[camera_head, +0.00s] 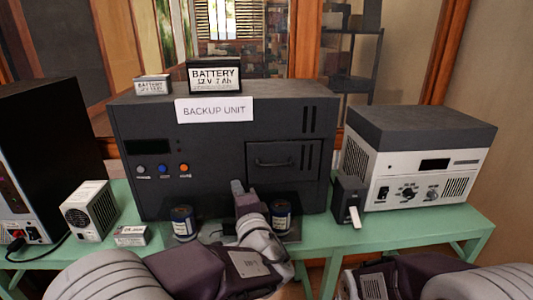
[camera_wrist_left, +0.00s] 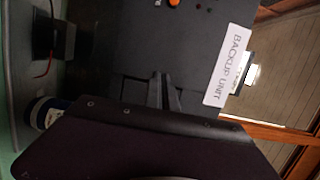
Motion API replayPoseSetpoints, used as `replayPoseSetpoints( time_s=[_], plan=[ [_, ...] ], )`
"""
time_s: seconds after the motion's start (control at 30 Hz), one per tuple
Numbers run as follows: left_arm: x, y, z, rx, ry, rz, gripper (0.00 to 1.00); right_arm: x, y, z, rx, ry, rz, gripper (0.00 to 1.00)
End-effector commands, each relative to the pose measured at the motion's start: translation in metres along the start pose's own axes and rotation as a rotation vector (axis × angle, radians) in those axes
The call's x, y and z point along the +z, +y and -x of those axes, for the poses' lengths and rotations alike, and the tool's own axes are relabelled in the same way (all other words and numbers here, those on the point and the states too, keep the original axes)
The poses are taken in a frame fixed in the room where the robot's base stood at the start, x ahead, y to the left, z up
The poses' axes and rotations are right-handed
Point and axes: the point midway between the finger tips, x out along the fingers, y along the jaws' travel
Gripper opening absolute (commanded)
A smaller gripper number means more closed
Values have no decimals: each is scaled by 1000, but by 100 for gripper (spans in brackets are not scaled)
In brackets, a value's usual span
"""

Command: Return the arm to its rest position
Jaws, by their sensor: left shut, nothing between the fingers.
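My left gripper (camera_head: 238,187) is shut and empty in front of the lower middle of the dark backup unit (camera_head: 220,140), left of its drawer handle. In the left wrist view the gripper (camera_wrist_left: 158,82) points at the unit's dark front. Whether its tips touch the unit, I cannot tell. My left arm reaches in over the front of the green table (camera_head: 475,226). My right forearm shows at the bottom right of the head view, but its gripper is not in view.
Two dark cylinders (camera_head: 182,222) (camera_head: 281,216) stand close to either side of my left wrist. Two batteries (camera_head: 214,77) (camera_head: 152,85) sit on the unit. A white-grey box (camera_head: 420,160) stands right, a small black device (camera_head: 347,200) beside it. A fan box (camera_head: 90,209) and a small carton (camera_head: 132,236) stand left.

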Motion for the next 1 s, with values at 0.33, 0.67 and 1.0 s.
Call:
replayPoseSetpoints(
  time_s=[0.33,0.67,1.0],
  plan=[
    [280,136,44,548,-809,260,0,0,0,0,0,0,0,61],
    [254,254,190,1138,-1115,876,0,0,0,0,0,0,0,61],
    [196,203,187,1255,-947,1071,0,-7,-1,63,0,1,0,61]
  ],
)
